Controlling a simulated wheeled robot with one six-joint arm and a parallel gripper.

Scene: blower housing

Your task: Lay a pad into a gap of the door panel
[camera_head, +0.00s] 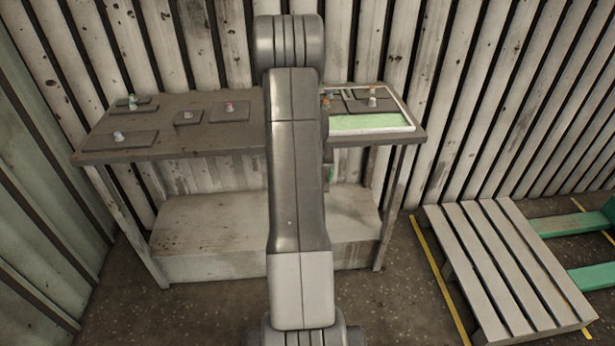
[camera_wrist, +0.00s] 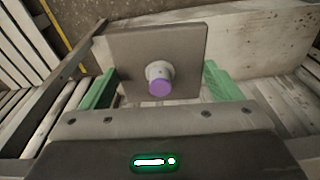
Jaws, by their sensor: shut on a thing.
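My gripper (camera_wrist: 160,88) shows in the wrist view with its green fingers on two opposite sides of a square grey-brown pad (camera_wrist: 130,50), shut on it. The pad has a pale round knob with a purple top (camera_wrist: 159,87). The door panel (camera_head: 407,108) lies on the right end of the table, with a pale frame. Its front part shows a bare green gap (camera_head: 368,122). Pads with knobs (camera_head: 372,103) lie in its rear part, partly hidden behind my arm.
The dark table (camera_head: 190,152) stands against a corrugated wall. A pale lower shelf (camera_head: 210,235) is below. A slatted pallet (camera_head: 490,262) is on the floor at right.

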